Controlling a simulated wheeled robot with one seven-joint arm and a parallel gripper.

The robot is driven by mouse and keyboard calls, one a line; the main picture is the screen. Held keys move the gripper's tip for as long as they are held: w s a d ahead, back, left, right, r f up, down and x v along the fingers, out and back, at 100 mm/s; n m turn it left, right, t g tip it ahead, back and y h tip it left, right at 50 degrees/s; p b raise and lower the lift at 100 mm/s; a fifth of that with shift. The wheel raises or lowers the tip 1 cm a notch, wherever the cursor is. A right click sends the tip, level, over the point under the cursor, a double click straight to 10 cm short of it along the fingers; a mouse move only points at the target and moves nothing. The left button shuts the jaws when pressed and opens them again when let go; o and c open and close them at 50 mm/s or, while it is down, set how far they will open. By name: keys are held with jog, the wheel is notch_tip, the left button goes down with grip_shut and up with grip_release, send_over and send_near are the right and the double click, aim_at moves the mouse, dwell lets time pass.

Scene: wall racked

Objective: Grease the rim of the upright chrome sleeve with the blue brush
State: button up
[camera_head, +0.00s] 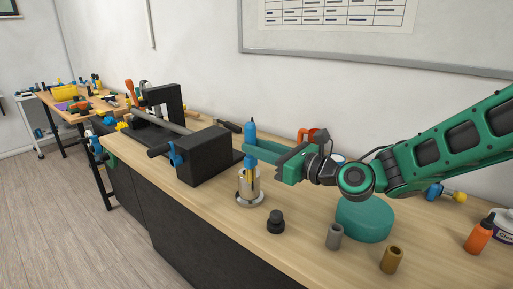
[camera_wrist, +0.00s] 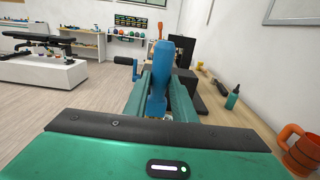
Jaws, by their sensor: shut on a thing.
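The chrome sleeve (camera_head: 250,192) stands upright on a wide round flange on the wooden bench, in the head view. The blue brush (camera_head: 250,131) is held upright, handle up, directly above the sleeve. Its lower end, with a yellow part, overlaps the sleeve's top. I cannot tell whether it touches the rim or sits inside the opening. My gripper (camera_head: 251,151) reaches in from the right and is shut on the brush. In the wrist view the blue handle (camera_wrist: 160,80) stands between the green fingers, and the sleeve is hidden.
A black clamp block (camera_head: 203,157) stands close left of the sleeve. A black knob (camera_head: 276,222), a grey bushing (camera_head: 334,236), a bronze bushing (camera_head: 392,259) and a teal round block (camera_head: 364,220) stand to the right. An orange mug (camera_wrist: 300,150) is near the wall.

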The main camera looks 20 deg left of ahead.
jog(key=shift+s+d+r, duration=0.1)
jog(key=shift+s+d, duration=0.1)
jog(key=shift+d, duration=0.4)
jog(key=shift+x, duration=2.2)
jog(key=x, duration=0.4)
notch_tip(320, 180, up, 7)
dwell(0.8)
